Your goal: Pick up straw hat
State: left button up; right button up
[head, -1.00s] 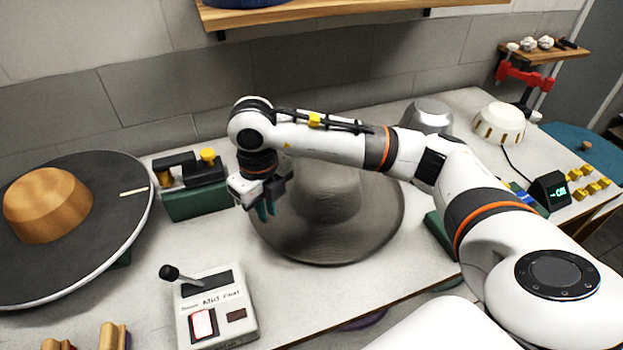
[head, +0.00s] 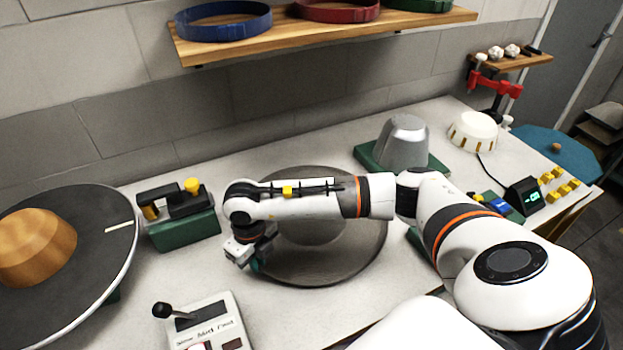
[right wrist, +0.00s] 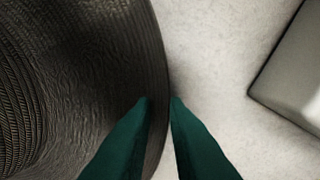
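The straw hat (head: 365,245) is dark grey-brown with a wide round brim. It lies on the table in the head view, its crown partly hidden by my right arm. My right gripper (head: 256,264) is at the left edge of the brim, pointing down. In the right wrist view the hat (right wrist: 90,70) fills the left side. The green fingers (right wrist: 161,100) stand a small gap apart, the brim edge running between their tips. A strip of pale table shows beside the brim in that gap. My left gripper is out of view.
A black disc (head: 105,265) with a wooden crown block is at the left. A green-based tool (head: 180,230) and a lever box (head: 212,325) stand left of the hat. A metal form (head: 403,142) is behind right. A shelf (head: 330,28) with coloured bands is above.

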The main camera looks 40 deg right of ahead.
jog(key=shift+f, duration=0.65)
jog(key=shift+c, duration=1.1)
grip_shut()
notch_tip(320, 180, up, 9)
jog(key=shift+b, duration=1.15)
jog(key=shift+r, duration=0.55)
